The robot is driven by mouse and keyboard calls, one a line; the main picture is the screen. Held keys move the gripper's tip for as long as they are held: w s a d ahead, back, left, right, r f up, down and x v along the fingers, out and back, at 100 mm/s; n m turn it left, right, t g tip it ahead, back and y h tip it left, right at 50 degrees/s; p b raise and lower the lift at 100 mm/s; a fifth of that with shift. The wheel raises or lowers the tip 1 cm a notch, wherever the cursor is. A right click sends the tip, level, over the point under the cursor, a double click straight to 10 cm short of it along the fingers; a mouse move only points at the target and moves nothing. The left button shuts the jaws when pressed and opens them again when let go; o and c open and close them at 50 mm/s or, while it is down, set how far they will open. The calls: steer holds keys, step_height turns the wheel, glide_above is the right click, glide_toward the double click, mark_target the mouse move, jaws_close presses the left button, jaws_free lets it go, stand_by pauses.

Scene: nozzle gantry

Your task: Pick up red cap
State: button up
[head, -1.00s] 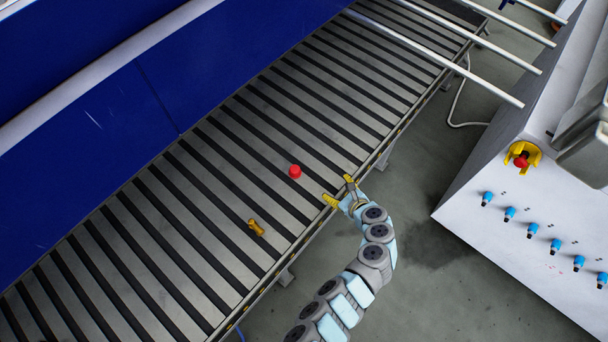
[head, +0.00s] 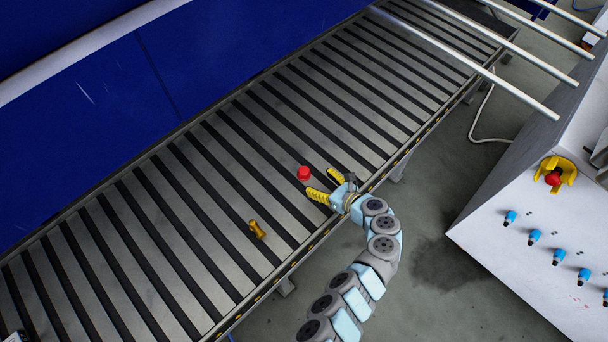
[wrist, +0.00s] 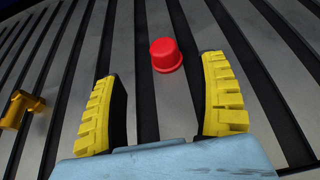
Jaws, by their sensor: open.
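The red cap (head: 304,173) stands on the grey slatted roller conveyor (head: 160,245). My gripper (head: 325,184) is open, its two yellow fingers pointing toward the cap from the conveyor's near edge. In the wrist view the red cap (wrist: 166,55) lies just beyond the fingertips, between their lines and nearer the right finger. The gap between the fingers of my gripper (wrist: 160,80) is empty. Nothing of the cap is hidden.
A brass-coloured fitting (head: 257,230) lies on the conveyor to the left of the cap; it also shows in the wrist view (wrist: 18,108). A blue wall (head: 120,75) borders the far side. A white control cabinet (head: 540,230) stands at the right.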

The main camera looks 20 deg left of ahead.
mark_target(305, 171)
steer(key=b+x, duration=0.1)
steer(key=x, duration=0.2)
steer(key=shift+w+a+f, duration=0.1)
steer(key=shift+a+f, duration=0.05)
steer(key=shift+a, duration=0.1)
steer(key=b+x, duration=0.1)
steer(key=x, duration=0.1)
steer(key=b+x, duration=0.2)
steer(key=shift+w+a+f, duration=0.1)
steer(key=shift+w+a, duration=0.05)
steer(key=shift+w, duration=0.2)
steer(key=shift+w+a, duration=0.1)
steer(key=shift+a, duration=0.25)
steer(key=shift+d, duration=0.1)
steer(key=shift+c, duration=0.3)
steer(key=c, duration=0.9)
steer(key=shift+c, duration=0.2)
